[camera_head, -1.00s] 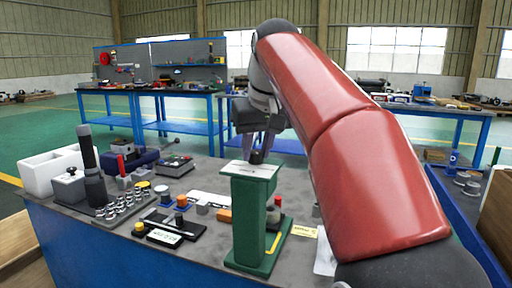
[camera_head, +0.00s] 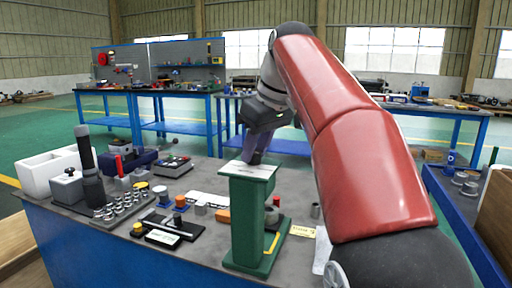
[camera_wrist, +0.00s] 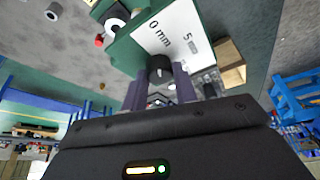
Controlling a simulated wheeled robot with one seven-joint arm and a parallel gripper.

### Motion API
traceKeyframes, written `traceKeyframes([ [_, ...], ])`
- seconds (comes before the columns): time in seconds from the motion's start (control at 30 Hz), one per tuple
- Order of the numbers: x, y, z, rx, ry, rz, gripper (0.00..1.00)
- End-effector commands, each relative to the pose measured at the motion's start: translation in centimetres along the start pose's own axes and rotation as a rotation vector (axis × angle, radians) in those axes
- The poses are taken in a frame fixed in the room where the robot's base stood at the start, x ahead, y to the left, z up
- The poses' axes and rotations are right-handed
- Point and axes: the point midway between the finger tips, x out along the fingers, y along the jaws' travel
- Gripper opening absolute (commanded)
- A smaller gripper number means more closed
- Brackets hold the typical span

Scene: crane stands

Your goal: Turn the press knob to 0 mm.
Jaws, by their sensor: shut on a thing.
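The green press (camera_head: 247,222) stands on the bench with a white scale plate (camera_head: 248,170) on top. The dark press knob (camera_wrist: 149,73) shows at the plate's edge, between the fingers. My gripper (camera_wrist: 160,78) is shut on the knob from above; it also shows over the press top in the head view (camera_head: 255,157), where the fingers hide most of the knob. I cannot tell which mark the knob points to.
A black tray (camera_head: 174,222) with small parts lies left of the press. A holder of several metal pieces (camera_head: 119,205), a white bin (camera_head: 40,172) and a grey device (camera_head: 173,166) stand farther left.

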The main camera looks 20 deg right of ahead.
Motion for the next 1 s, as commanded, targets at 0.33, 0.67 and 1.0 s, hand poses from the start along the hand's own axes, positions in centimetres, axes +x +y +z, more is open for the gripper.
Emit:
traceKeyframes([
  [0.33,0.0,0.0,0.0,0.0,0.0,0.0,0.42],
  [0.67,0.0,0.0,0.0,0.0,0.0,0.0,0.5],
  [1.0,-3.5,0.1,-0.1,0.001,0.002,0.002,0.5],
])
